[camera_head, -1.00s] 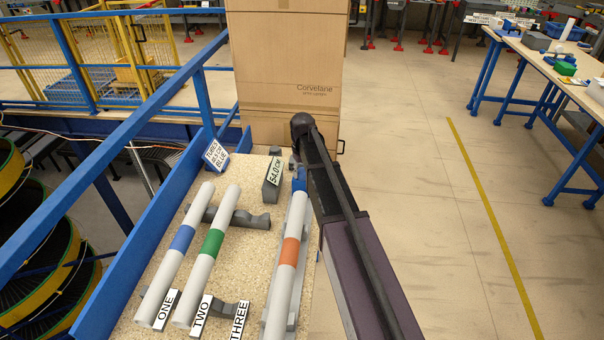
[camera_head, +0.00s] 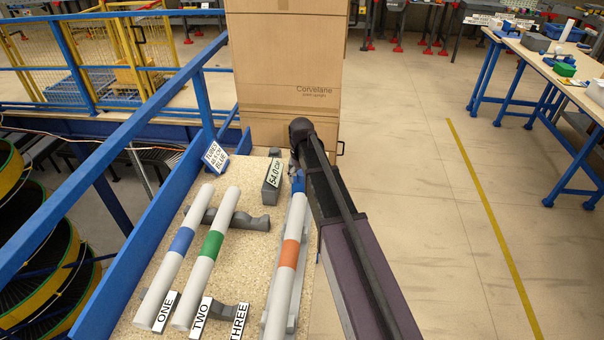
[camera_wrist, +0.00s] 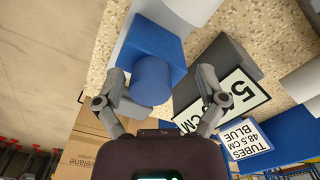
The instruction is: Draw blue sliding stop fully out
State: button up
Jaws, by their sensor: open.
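The blue sliding stop (camera_wrist: 150,42) is a blue block with a round blue knob (camera_wrist: 152,82), seen close in the wrist view. In the head view the stop (camera_head: 298,185) sits at the far end of the grey measuring rail. My gripper (camera_wrist: 160,74) is open, with one finger on each side of the knob. A gap shows between the knob and the right finger; the left finger is very close to the knob, and I cannot tell whether it touches. A white tube with an orange band (camera_head: 289,254) lies along the rail. My arm hides most of the gripper in the head view.
A grey readout box (camera_head: 272,182) marked 54.0 CM stands left of the stop. A blue sign (camera_head: 215,157) about tubes stands behind. Tubes with blue (camera_head: 181,241) and green (camera_head: 212,244) bands lie on grey cradles. A tall cardboard box (camera_head: 290,60) stands behind the bench.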

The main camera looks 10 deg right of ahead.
jog(key=s, duration=0.2)
jog(key=shift+s+a, duration=0.3)
jog(key=shift+a, duration=0.05)
jog(key=shift+w+r+p, duration=0.2)
jog(key=shift+r+p, duration=0.4)
jog(key=shift+r, duration=0.05)
notch_tip(320, 180, up, 13)
jog(key=p, duration=1.3)
jog(key=s+d+f+m+b, duration=0.1)
jog(key=s+f+b, duration=0.2)
jog(key=s, duration=0.7)
jog(key=s+d+f+m+b, duration=0.1)
jog(key=s+f+b, duration=0.3)
jog(key=s, duration=0.6)
jog(key=shift+s+d+f+m, duration=0.25)
jog(key=shift+s+d+m, duration=0.1)
jog(key=shift+m, duration=0.25)
